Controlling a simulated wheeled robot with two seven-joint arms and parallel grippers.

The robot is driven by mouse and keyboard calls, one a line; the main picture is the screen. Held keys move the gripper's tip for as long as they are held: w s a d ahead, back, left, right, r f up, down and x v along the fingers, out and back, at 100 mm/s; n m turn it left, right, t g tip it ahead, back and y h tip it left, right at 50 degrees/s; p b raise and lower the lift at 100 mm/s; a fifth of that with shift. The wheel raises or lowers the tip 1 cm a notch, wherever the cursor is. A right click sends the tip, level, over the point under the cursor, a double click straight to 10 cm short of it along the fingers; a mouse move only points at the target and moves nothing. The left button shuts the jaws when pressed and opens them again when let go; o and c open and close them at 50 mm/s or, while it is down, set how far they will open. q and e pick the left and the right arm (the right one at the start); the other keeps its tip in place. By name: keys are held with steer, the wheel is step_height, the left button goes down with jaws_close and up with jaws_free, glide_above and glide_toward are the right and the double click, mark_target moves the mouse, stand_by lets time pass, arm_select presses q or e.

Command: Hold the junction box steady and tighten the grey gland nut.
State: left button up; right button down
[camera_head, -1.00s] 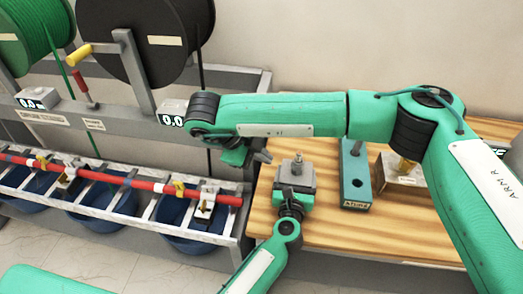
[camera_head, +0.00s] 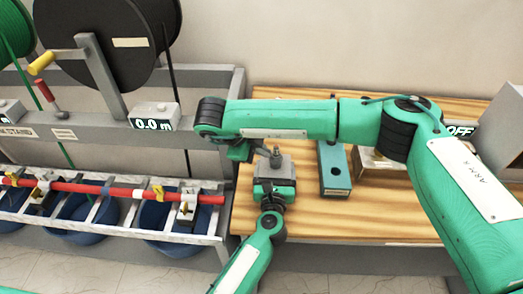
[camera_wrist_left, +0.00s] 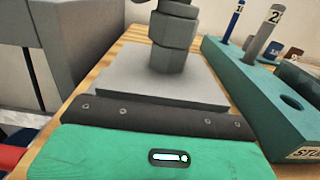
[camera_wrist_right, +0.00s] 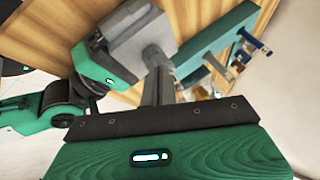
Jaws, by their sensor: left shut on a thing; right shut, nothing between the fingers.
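The junction box (camera_head: 283,171) is a grey block at the table's left end, with the grey gland nut (camera_head: 276,154) upright on its top. In the left wrist view the nut (camera_wrist_left: 173,33) is a stepped hex piece above the box's flat top (camera_wrist_left: 150,82). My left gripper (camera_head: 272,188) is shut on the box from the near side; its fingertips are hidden. My right gripper (camera_head: 258,149) is shut and empty, just left of the nut's top. In the right wrist view its grey fingers (camera_wrist_right: 156,70) point toward the box (camera_wrist_right: 136,36); contact with the nut cannot be told.
A teal tool holder (camera_head: 334,172) stands close right of the box, with numbered posts (camera_wrist_left: 262,32) in it. A brass-topped block (camera_head: 375,166) is partly behind my right arm. The cable stand (camera_head: 90,122) with reels is at the left. The table front (camera_head: 350,225) is clear.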

steer(key=shift+w+d, duration=0.2)
steer(key=shift+w, duration=0.5)
steer(key=shift+w+d, duration=0.2)
steer(key=shift+w, duration=0.5)
steer(key=shift+a, duration=0.2)
stand_by(0.6)
